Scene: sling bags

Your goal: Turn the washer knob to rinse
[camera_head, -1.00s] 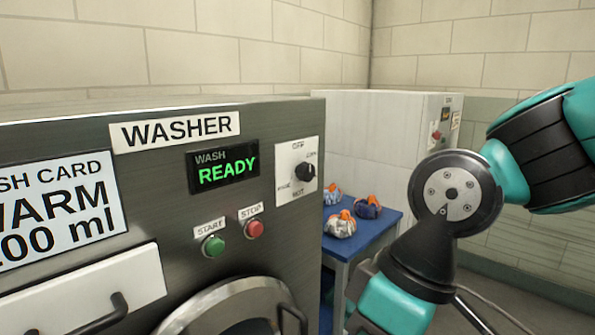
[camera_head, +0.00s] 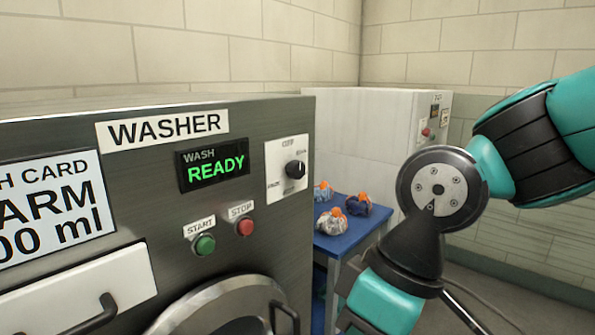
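The washer (camera_head: 60,140) stands at the left with a brushed metal front. Its black knob (camera_head: 295,169) sits on a white dial plate (camera_head: 274,165) at the front's upper right. The small labels around the knob are hard to read, and the knob's pointer seems to aim to the upper right. The display (camera_head: 213,164) reads "WASH READY" in green. My arm shows at the right, bent and apart from the washer. My gripper is outside the picture.
A green start button (camera_head: 205,244) and a red stop button (camera_head: 244,227) sit below the display. A blue table (camera_head: 345,240) with several orange-topped bundles stands right of the washer, before a white machine (camera_head: 365,135). Open floor lies at lower right.

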